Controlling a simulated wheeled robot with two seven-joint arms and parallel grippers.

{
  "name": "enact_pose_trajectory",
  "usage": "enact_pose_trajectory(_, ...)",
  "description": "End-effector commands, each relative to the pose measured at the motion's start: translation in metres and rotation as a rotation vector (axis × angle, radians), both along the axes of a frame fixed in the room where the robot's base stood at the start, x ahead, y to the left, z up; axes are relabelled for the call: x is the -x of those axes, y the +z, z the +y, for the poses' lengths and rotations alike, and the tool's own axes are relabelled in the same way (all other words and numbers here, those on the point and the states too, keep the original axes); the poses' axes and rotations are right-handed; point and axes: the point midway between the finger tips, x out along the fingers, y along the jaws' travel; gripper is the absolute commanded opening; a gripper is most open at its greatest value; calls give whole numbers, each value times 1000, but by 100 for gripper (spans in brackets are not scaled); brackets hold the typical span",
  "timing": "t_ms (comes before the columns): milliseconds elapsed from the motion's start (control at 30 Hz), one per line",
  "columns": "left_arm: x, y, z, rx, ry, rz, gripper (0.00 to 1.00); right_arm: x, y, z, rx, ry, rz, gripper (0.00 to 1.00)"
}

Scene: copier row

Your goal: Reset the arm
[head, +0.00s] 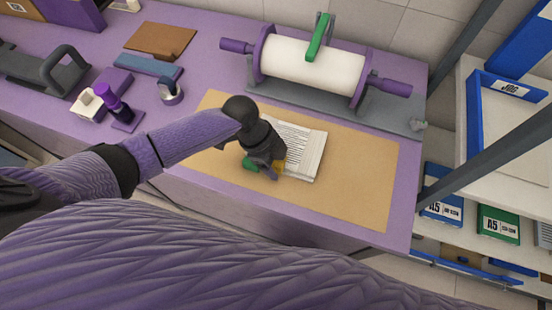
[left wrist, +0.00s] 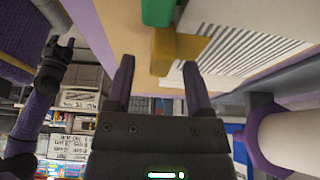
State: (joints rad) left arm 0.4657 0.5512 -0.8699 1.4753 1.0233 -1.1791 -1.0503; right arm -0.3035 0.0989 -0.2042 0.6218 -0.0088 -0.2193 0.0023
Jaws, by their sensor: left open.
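My left gripper (head: 262,170) is over the tan mat (head: 345,190), at the left edge of a stack of printed paper (head: 308,150). In the left wrist view its two dark fingers (left wrist: 160,88) are apart with nothing held between them. A small green piece (head: 250,163) and a yellow piece (head: 280,166) are beside the fingers, partly hidden by the gripper. In the left wrist view the green piece (left wrist: 158,12) and yellow piece (left wrist: 164,50) lie beyond the fingertips, by the printed sheets (left wrist: 240,45). My right gripper (left wrist: 58,60) shows small at the left there; its jaw opening is unclear.
A white roller with purple handles (head: 312,68) stands behind the mat. A purple stamp (head: 112,100), a tape roll (head: 171,92), a blue block (head: 148,66) and a brown pad (head: 160,40) lie at left. A grey post and shelves (head: 498,225) are at right.

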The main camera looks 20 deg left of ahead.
Motion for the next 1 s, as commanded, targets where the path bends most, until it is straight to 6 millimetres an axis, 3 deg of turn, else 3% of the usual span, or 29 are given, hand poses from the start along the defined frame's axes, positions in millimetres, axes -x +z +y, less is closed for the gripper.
enact_pose_trajectory(300,-2,69,27,-2,0,-5,67,-2,28,-1,3,0,-6,67)
enact_pose_trajectory(400,-2,84,34,-1,0,-3,67,-2,31,-1,3,0,-6,67)
enact_pose_trajectory(633,0,91,36,2,2,1,67,-2,32,1,1,-1,-4,67)
enact_pose_trajectory(767,25,82,7,19,70,15,67,-3,32,2,-1,-1,-5,67)
enact_pose_trajectory(900,56,81,-20,40,314,23,67,-4,31,3,-3,-1,-7,67)
enact_pose_trajectory(1000,71,85,-21,41,526,30,67,-3,32,3,-2,-1,-6,67)
